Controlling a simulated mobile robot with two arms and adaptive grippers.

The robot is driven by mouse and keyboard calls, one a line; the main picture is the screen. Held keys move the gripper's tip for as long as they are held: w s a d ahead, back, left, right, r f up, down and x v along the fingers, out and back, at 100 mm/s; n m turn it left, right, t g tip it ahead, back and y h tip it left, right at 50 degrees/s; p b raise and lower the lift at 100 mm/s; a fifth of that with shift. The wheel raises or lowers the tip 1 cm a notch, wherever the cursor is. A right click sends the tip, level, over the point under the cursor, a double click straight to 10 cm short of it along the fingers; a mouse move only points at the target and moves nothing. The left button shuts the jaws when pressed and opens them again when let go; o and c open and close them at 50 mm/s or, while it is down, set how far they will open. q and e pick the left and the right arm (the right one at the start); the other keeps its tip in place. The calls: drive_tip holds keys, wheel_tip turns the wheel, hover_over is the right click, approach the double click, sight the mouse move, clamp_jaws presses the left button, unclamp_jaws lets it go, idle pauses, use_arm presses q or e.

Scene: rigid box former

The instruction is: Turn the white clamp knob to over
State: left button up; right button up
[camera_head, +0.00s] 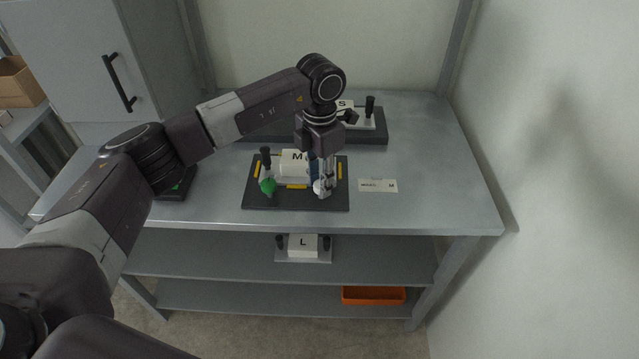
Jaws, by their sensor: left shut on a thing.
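The white clamp knob (317,187) is at the front right of the black base plate (270,201) on the grey table. My left gripper (323,188) points down over it, with its fingertips closed around the knob and hiding part of it. A white block marked M (292,163) sits on the plate between yellow strips. A green knob (268,186) is at the plate's left side, below a black upright handle (266,155). My right gripper is not in view.
A second fixture with a white block marked S (345,104) stands behind. A label card (378,185) lies to the right. A block marked L (302,245) sits on the shelf below, above an orange tray (373,295). The table's right side is clear.

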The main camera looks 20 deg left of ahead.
use_arm(q)
drive_tip(key=n+b, duration=0.1)
drive_tip(key=n, duration=0.2)
drive_tip(key=shift+n, duration=0.4)
drive_tip(key=shift+d+r+n+b, duration=0.15)
drive_tip(key=shift+n+b, duration=0.3)
drive_tip(key=shift+n, duration=1.35)
drive_tip(key=o, duration=1.2)
drive_tip(key=shift+c, duration=0.2)
wheel_tip(320, 180, up, 12)
